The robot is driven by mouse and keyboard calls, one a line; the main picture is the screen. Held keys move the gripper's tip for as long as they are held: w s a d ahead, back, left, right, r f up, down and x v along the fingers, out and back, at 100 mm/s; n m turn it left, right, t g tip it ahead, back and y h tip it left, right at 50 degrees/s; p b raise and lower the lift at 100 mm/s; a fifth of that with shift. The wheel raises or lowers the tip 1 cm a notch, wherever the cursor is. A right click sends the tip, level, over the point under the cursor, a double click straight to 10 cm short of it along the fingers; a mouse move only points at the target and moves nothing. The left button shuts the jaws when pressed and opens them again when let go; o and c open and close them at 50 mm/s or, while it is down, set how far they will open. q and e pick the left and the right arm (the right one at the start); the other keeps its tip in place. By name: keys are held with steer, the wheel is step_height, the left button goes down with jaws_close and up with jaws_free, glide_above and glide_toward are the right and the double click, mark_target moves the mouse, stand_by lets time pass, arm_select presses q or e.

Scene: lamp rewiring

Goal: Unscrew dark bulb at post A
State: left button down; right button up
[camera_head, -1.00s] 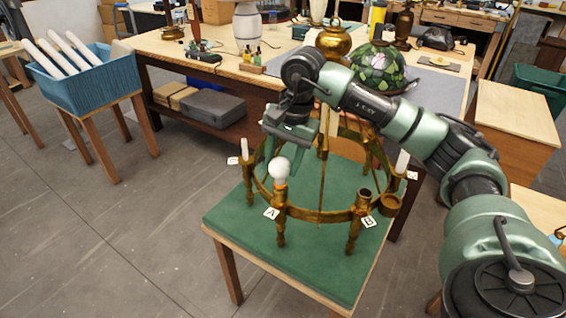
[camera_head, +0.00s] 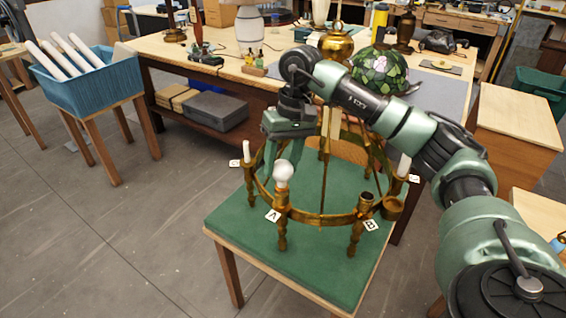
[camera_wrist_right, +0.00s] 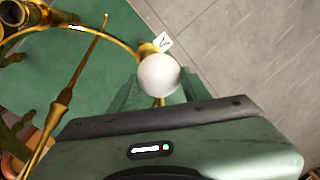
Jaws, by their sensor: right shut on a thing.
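The round white bulb (camera_head: 283,170) sits upright at post A of the brass ring-shaped chandelier (camera_head: 324,218). It looks unlit. The label A (camera_head: 272,215) is on the near left of the ring. My right gripper (camera_head: 281,165) comes down over the bulb from above and behind, shut on it with a finger at each side. In the right wrist view the bulb (camera_wrist_right: 158,74) is between the fingers, and the label (camera_wrist_right: 163,42) lies just beyond it. The grip contact itself is partly hidden. My left gripper is out of view.
The chandelier stands on a green-topped table (camera_head: 235,240). A workbench (camera_head: 185,60) with lamps is behind. A blue bin (camera_head: 88,85) with white tubes stands left.

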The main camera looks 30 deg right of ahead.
steer(key=shift+n, duration=0.3)
steer(key=o, duration=1.3)
steer(key=shift+o, duration=0.2)
